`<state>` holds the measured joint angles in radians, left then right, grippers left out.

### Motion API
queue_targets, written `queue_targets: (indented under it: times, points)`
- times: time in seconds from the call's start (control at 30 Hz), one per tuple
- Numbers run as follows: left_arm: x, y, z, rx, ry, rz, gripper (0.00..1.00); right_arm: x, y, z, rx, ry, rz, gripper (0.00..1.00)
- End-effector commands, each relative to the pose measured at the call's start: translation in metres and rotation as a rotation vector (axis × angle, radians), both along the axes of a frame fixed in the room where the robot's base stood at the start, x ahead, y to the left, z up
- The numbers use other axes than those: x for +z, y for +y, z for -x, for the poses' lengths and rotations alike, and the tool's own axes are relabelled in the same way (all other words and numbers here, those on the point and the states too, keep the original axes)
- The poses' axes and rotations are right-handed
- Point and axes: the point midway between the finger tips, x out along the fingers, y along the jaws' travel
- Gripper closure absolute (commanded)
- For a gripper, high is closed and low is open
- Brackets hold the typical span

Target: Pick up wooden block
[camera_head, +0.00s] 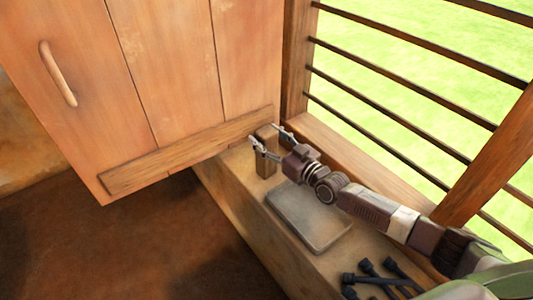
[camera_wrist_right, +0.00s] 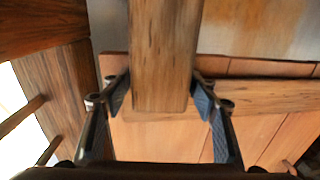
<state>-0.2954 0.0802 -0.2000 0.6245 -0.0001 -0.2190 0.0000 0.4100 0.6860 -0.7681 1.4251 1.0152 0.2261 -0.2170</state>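The wooden block (camera_head: 266,152) is a brown upright piece standing on the wooden ledge, close to the lower edge of the plank panel. My right gripper (camera_head: 268,135) reaches it from the right, with one finger on each side of its upper part. In the right wrist view the block (camera_wrist_right: 163,55) fills the space between the two finger pads of the right gripper (camera_wrist_right: 160,90). The pads lie very close to its sides; I cannot tell whether they press on it. My left gripper is not in view.
A grey flat slab (camera_head: 309,216) lies on the ledge (camera_head: 262,222) below my right arm. Several dark peg-like pieces (camera_head: 375,279) lie nearer the front. The plank panel (camera_head: 170,70) with a handle stands behind the block. A barred window (camera_head: 415,90) is on the right.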

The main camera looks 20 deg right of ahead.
Motion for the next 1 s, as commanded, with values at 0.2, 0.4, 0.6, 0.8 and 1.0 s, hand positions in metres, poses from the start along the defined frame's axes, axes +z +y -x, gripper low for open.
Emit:
queue_targets:
  times: [0.2, 0.4, 0.6, 0.8, 1.0]
  points:
    - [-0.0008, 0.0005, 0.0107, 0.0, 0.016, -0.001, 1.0, 0.0, -0.0002, 0.0002, 0.0, 0.0, 0.0, 0.73]
    - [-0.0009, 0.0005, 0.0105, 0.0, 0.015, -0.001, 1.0, -0.0001, -0.0002, 0.0002, 0.0, 0.0, 0.001, 0.95]
    - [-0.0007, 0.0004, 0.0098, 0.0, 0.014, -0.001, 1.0, 0.0016, -0.0003, -0.0001, 0.0, -0.003, 0.0, 1.0]
    - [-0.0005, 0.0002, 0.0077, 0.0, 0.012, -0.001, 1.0, 0.0021, 0.0001, 0.0, 0.0, -0.003, 0.0, 1.0]
    - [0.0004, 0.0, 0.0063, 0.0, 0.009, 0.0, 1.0, 0.0083, 0.0033, 0.0015, 0.0, -0.003, -0.003, 1.0]
